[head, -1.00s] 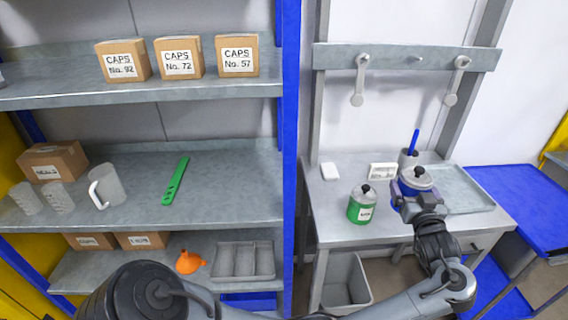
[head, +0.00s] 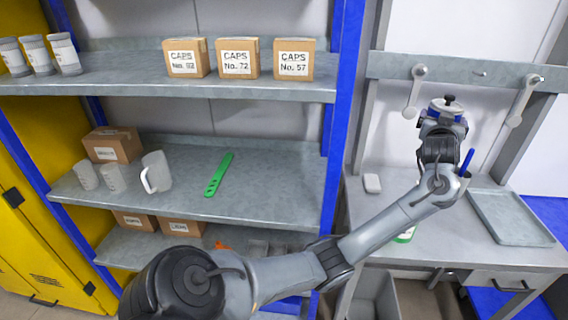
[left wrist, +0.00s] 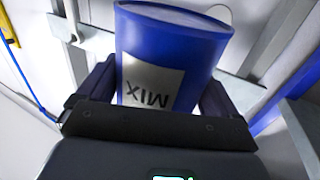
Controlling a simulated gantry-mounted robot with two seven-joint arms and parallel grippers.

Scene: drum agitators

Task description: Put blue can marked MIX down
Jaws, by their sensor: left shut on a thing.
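The blue can marked MIX (head: 446,105) is held up above the workbench (head: 450,245), in front of the hook rail (head: 385,68). Its lid with a black knob is on top in the head view. My left gripper (head: 443,124) is shut on the can. In the left wrist view the blue can (left wrist: 185,45) sits between both fingers (left wrist: 160,95), its white MIX label upside down in the picture. My right gripper is in neither view.
A grey tray (head: 520,217) lies empty on the bench's right. A blue-handled tool (head: 466,160) stands behind my arm. The green can (head: 405,236) is mostly hidden by my arm. Shelves (head: 255,205) on the left hold boxes, cups and a green strip.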

